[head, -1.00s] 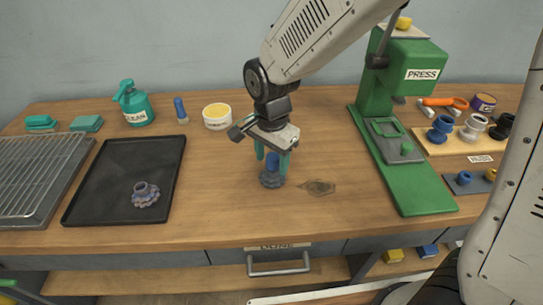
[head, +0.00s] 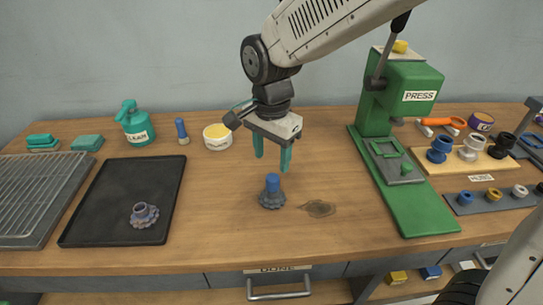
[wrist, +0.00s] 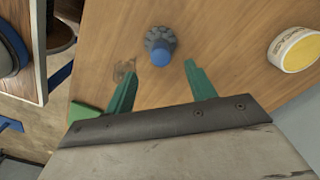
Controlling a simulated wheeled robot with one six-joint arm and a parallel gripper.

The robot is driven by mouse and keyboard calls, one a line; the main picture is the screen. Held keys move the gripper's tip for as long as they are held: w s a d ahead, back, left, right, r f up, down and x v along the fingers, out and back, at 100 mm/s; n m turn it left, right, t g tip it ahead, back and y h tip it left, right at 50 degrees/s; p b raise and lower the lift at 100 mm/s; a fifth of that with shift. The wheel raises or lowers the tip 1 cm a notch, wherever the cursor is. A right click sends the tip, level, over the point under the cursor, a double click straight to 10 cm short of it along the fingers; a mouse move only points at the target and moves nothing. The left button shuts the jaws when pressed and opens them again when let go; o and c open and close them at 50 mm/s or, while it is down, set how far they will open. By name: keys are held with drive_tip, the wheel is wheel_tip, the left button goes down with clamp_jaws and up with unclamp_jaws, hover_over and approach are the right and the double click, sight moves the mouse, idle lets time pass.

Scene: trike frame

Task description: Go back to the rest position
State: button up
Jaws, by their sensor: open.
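My gripper (head: 272,158) is open and empty, with two green fingers pointing down above the table. Below it, a blue peg (head: 272,182) stands upright in a dark grey gear-like part (head: 272,200) on the wooden bench (head: 230,225). There is a clear gap between the fingertips and the blue top. In the wrist view the blue peg (wrist: 160,55) lies ahead of and between the open fingers (wrist: 159,85), apart from both.
A black tray (head: 95,220) at left holds a similar grey part (head: 144,214). A wire rack (head: 35,195) is further left. A spray bottle (head: 135,122) and a yellow-topped tub (head: 217,137) stand behind. The green press (head: 405,95) and hub boards (head: 480,162) are at right.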

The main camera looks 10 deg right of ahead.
drive_tip(key=shift+s+d+n, duration=0.1)
drive_tip(key=shift+s+n, duration=0.1)
drive_tip(key=shift+n, duration=0.5)
drive_tip(key=s+d+r+n, duration=0.4)
drive_tip(key=s+d, duration=0.5)
drive_tip(key=d, duration=0.1)
drive_tip(key=s+d+r+n+t, duration=0.1)
drive_tip(key=s+d+r+n, duration=0.3)
drive_tip(key=s+d, duration=0.6)
drive_tip(key=shift+d, duration=0.45)
drive_tip(key=shift+r, duration=0.15)
